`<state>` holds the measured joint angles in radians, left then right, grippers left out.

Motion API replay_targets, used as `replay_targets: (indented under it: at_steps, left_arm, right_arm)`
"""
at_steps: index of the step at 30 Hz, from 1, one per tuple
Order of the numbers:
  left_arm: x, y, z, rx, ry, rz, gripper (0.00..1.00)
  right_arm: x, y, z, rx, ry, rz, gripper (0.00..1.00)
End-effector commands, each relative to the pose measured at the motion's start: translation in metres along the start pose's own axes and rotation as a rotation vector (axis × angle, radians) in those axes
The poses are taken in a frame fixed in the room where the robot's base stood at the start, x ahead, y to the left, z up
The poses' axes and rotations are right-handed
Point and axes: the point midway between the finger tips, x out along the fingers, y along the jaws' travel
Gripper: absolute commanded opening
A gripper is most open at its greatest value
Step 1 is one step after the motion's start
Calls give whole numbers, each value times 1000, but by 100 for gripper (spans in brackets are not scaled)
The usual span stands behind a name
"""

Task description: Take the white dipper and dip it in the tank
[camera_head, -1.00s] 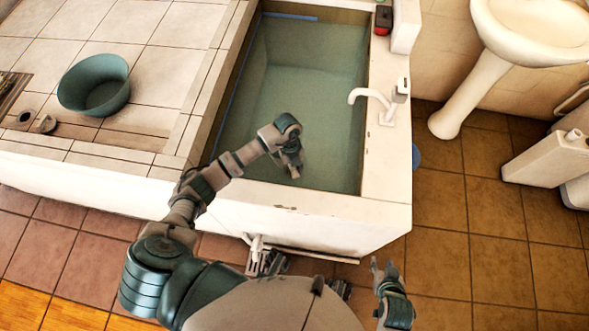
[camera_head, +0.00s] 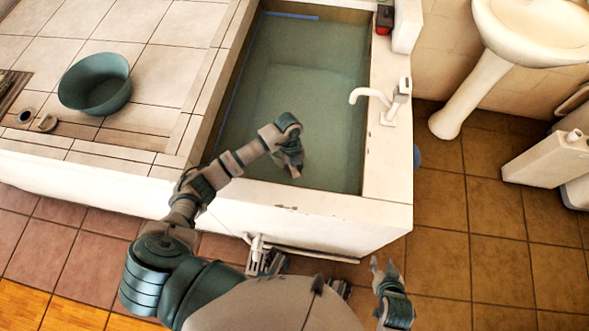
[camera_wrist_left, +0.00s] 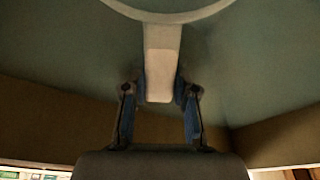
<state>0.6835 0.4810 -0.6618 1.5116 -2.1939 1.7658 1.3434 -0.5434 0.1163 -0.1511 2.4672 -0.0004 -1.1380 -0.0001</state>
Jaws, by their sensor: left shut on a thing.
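The white dipper (camera_wrist_left: 159,65) shows in the left wrist view, its pale handle running up to a round rim at the top edge. My left gripper (camera_wrist_left: 159,92) is shut on the handle, with one finger on each side. In the head view my left gripper (camera_head: 293,170) is over the near part of the tank (camera_head: 300,212), inside its walls. The dipper cannot be made out there. The tank holds greenish water; I cannot tell how deep the dipper sits. My right gripper (camera_head: 385,266) is open and empty, outside the tank at its near right corner.
A white faucet (camera_head: 373,97) stands on the tank's right rim. A green basin (camera_head: 95,85) sits on the tiled ledge (camera_head: 150,65) at left. A white pedestal sink (camera_head: 480,85) is at the right. The tiled floor between is clear.

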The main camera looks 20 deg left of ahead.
Motion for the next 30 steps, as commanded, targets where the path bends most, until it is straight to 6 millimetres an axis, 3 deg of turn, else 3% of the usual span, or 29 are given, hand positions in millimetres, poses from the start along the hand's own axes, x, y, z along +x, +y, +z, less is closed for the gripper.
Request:
replay_targets:
  at_steps: [30]
  left_arm:
    - [-41, -1, -10, 0, -100, -3, 0]
  right_arm:
    - [-41, 1, -42, -6, 46, 7, 40]
